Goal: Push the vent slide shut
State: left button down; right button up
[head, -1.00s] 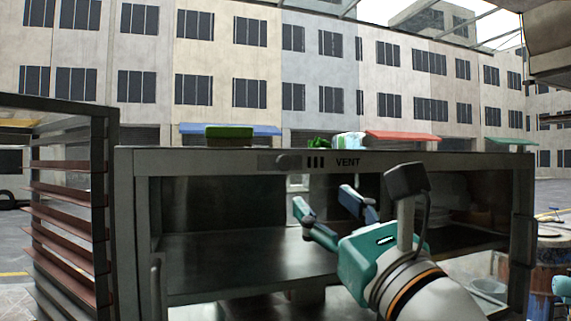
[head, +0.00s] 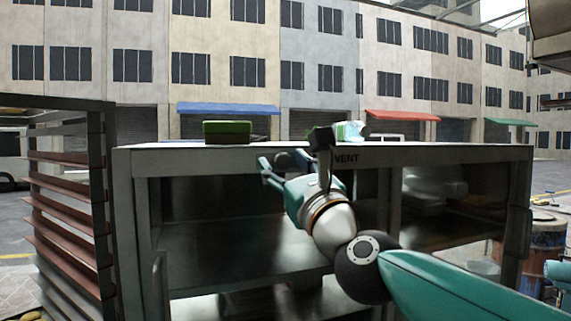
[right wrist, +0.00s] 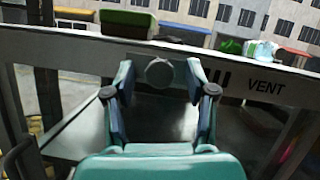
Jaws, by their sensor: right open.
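The vent slide's round grey knob (right wrist: 160,72) sits on the oven's front top rail, left of the dark vent slots (right wrist: 217,77) and the word VENT. The slots show dark and uncovered in the right wrist view. My right gripper (right wrist: 159,82) is open, with one finger on each side of the knob. I cannot tell whether either finger touches it. In the head view my right gripper (head: 282,163) is at the top rail and its wrist hides the slots. My left gripper is not in view.
The oven (head: 450,153) has an open front with a dark shelf inside. A green-topped box (head: 228,131) and a pale crumpled item (head: 350,131) lie on its top. A slatted rack or door (head: 70,200) stands at the left, and a barrel (head: 547,240) at the right.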

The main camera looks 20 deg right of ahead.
jog(key=shift+c, duration=0.2)
grip_shut()
jog(key=shift+d+f+b, duration=0.1)
jog(key=shift+d+b, duration=0.2)
jog(key=d+b, duration=0.3)
jog(key=d, duration=0.1)
jog(key=shift+d, duration=0.3)
jog(key=shift+o, duration=0.2)
grip_release()
jog(key=shift+d, duration=0.2)
jog(key=shift+a, duration=0.1)
